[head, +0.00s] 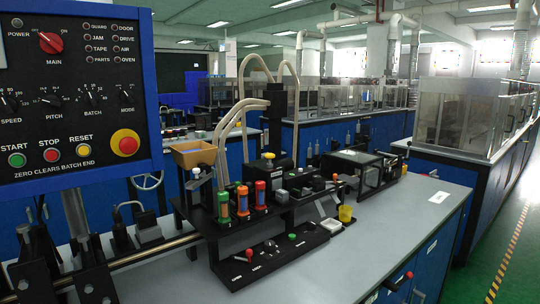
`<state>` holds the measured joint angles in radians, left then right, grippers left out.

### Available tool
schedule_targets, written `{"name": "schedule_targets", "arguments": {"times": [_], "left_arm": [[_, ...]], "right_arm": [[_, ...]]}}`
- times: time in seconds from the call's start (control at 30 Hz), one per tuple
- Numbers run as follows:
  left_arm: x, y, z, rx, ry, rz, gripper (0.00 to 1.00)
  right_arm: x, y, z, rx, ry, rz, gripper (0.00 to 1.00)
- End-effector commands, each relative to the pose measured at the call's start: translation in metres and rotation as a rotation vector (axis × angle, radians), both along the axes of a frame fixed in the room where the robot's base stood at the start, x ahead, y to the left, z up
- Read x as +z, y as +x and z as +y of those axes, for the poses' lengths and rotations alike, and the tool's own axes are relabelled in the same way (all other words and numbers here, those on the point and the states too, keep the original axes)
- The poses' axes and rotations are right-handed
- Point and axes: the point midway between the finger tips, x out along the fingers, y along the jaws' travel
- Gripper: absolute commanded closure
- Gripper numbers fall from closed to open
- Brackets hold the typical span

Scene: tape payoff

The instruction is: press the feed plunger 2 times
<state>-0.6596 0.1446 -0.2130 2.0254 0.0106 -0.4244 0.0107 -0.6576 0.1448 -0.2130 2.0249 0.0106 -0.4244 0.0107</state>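The tape machine (225,235) is a black bench unit on the grey worktop, near the middle of the head view. No part is readably marked as the feed plunger, so I cannot tell which one it is. A white-topped post (196,172) stands at its left, and a yellow-topped black part (268,157) stands behind the coloured cylinders. Its low front panel carries a red knob (249,253) and a green button (292,236). A red-tipped lever (335,178) is at its right. Neither of my grippers is in view.
A blue-framed control panel (80,85) with START, STOP and RESET buttons fills the upper left. Dark brackets and a rod (150,250) lie at lower left. The worktop's front (350,260) is clear.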

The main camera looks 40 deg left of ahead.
Motion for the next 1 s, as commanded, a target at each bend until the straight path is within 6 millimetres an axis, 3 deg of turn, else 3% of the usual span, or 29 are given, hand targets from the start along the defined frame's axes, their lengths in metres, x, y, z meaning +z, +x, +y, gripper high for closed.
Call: {"name": "schedule_targets", "arguments": {"times": [0.03, 0.1, 1.0], "left_arm": [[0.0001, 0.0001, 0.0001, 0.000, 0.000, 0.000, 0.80], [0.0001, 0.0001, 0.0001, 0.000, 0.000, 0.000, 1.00], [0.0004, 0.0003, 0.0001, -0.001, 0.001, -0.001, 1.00]], "right_arm": [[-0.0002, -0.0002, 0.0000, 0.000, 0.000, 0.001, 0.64], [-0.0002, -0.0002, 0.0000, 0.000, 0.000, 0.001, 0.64], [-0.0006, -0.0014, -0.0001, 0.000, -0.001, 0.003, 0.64]]}}
